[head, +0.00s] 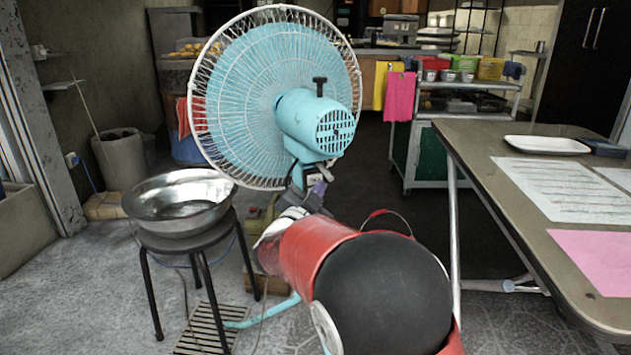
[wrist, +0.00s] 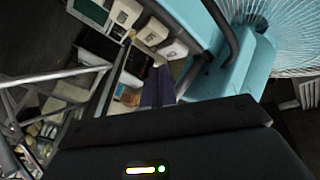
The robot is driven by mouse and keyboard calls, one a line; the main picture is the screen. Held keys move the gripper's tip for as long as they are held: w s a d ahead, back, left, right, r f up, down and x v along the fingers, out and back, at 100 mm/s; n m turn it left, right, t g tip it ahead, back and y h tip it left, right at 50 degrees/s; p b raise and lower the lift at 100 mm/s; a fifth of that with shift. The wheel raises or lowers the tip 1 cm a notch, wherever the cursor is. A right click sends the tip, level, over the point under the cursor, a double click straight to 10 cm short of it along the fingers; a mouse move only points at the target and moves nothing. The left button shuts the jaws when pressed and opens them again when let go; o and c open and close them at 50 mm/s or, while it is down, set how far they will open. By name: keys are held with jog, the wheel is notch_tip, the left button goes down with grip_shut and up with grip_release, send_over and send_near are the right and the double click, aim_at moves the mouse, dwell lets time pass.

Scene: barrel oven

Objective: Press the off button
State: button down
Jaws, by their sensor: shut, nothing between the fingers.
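A light-blue fan (head: 315,120) with a white wire guard stands in the middle of the head view. In the wrist view, a row of several pale buttons (wrist: 125,12) runs beside its blue body (wrist: 235,65). I cannot read which button is the off button. My gripper (wrist: 157,72) shows as narrow purple fingers, shut and empty, with the tips close to the lower end of the button row. I cannot tell whether they touch a button. In the head view, the purple part of my gripper (head: 319,189) is just below the fan's motor, and my red arm hides the fan's lower part.
A steel bowl (head: 180,203) sits on a dark stool (head: 192,244) to the left. A table (head: 500,190) with papers and a white tray (head: 547,144) stands on the right. A cart (head: 440,150) with colored containers is behind.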

jog(key=shift+w+a, duration=0.1)
jog(key=shift+w, duration=0.05)
dwell(0.7)
jog(key=shift+w+a, duration=0.1)
jog(key=shift+w, duration=0.15)
jog(key=shift+w+a, duration=0.2)
jog(key=shift+w, duration=0.1)
dwell(0.7)
jog(key=shift+s+d, duration=0.1)
jog(key=shift+s+d+b, duration=0.3)
jog(key=shift+s, duration=0.3)
jog(key=s, duration=0.1)
jog(key=s+d+b, duration=0.1)
jog(key=s, duration=0.1)
jog(key=s+d, duration=0.1)
jog(key=shift+s+d+b, duration=0.15)
jog(key=shift+s+b, duration=0.1)
jog(key=shift+b, duration=0.15)
dwell(0.3)
